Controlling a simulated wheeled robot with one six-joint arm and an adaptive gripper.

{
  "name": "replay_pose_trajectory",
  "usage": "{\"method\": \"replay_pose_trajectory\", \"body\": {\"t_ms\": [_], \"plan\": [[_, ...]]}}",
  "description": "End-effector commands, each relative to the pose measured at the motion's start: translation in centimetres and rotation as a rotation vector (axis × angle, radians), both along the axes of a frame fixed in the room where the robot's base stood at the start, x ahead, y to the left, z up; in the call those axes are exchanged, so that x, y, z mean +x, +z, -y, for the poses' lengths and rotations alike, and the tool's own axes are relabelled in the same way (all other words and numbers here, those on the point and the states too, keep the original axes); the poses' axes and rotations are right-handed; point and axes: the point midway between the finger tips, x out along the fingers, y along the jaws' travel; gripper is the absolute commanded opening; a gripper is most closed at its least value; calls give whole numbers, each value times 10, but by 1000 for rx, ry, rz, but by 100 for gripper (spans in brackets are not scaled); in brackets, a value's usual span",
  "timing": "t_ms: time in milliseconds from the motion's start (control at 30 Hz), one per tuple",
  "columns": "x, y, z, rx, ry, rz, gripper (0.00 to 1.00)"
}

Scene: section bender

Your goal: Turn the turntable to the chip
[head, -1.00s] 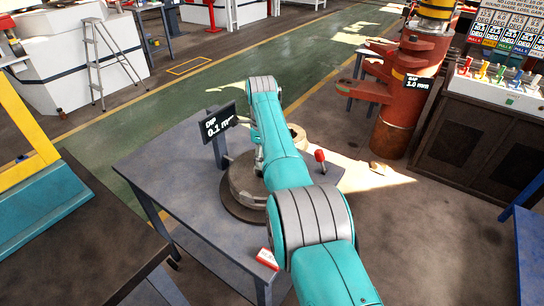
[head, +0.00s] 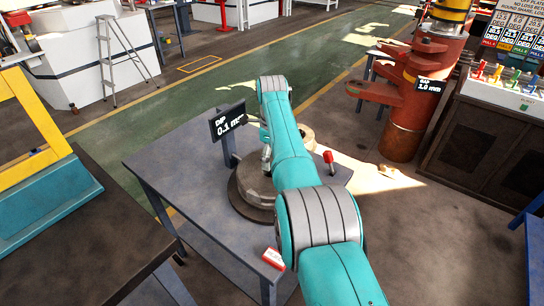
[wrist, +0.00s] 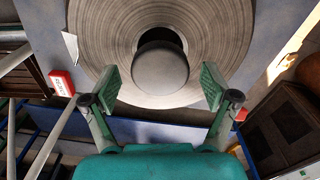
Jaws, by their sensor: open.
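The turntable (head: 246,192) is a round grey disc on a blue-grey table, partly hidden behind my arm. In the wrist view its ringed face (wrist: 98,38) fills the top, with a dark round hub (wrist: 160,70) in the middle. My gripper (wrist: 158,85) is open, its two pads on either side of the hub with gaps; I cannot tell its height above the disc. A small white triangular piece (wrist: 70,47) lies by the disc's left edge; I cannot tell whether it is the chip.
A red and white block (head: 272,258) lies at the table's near edge. A red-knobbed lever (head: 329,161) stands at the table's right. A "DIP 0.1 mm" sign (head: 228,121) stands at the back. A red column machine (head: 402,130) stands to the right. A dark bench (head: 90,240) is at left.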

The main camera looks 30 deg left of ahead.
Motion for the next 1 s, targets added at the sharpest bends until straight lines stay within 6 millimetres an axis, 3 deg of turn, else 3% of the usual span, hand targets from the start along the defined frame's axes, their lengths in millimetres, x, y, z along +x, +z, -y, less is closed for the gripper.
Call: {"method": "replay_pose_trajectory", "body": {"t_ms": [167, 600, 800, 1000], "plan": [[1, 17, 0, 2, 0, 3, 86], [0, 98, 0, 1, 0, 1, 86], [0, 116, 0, 0, 0, 0, 86], [0, 119, 0, 0, 0, -1, 86]]}}
